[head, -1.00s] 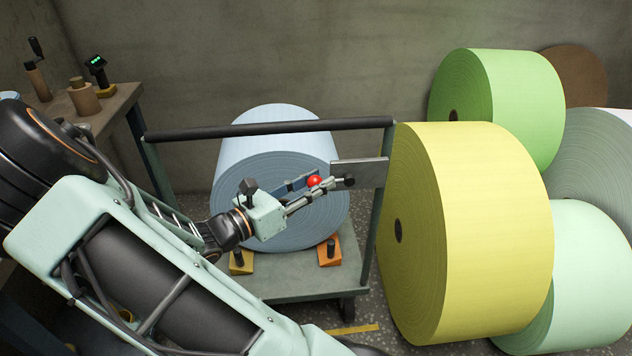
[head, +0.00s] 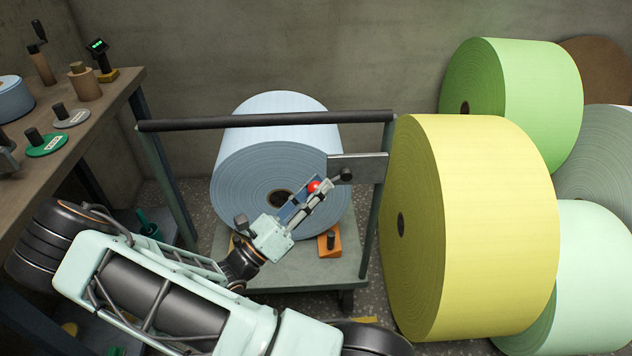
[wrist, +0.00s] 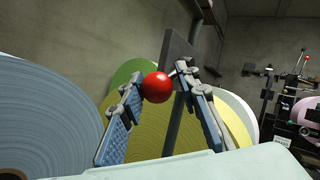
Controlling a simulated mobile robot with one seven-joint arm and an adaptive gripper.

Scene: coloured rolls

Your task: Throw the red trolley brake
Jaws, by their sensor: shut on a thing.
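The brake's red ball knob (head: 314,187) is to the left of and slightly below a dark pivot on a grey plate (head: 366,167) at the trolley's right post. My gripper (head: 316,189) is shut on the knob, with its fingers pointing up and right. In the wrist view the red knob (wrist: 157,88) sits between the fingertips of my gripper (wrist: 159,82). The lever is mostly hidden by the fingers. The trolley (head: 300,282) carries a large light-blue roll (head: 240,190) behind my gripper.
A dark bar (head: 265,121) spans the trolley's posts. An orange wedge (head: 330,244) is at the roll's front right. A yellow roll (head: 480,230) stands close right of the trolley, with green rolls beyond. A workbench (head: 110,100) with tools is at left.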

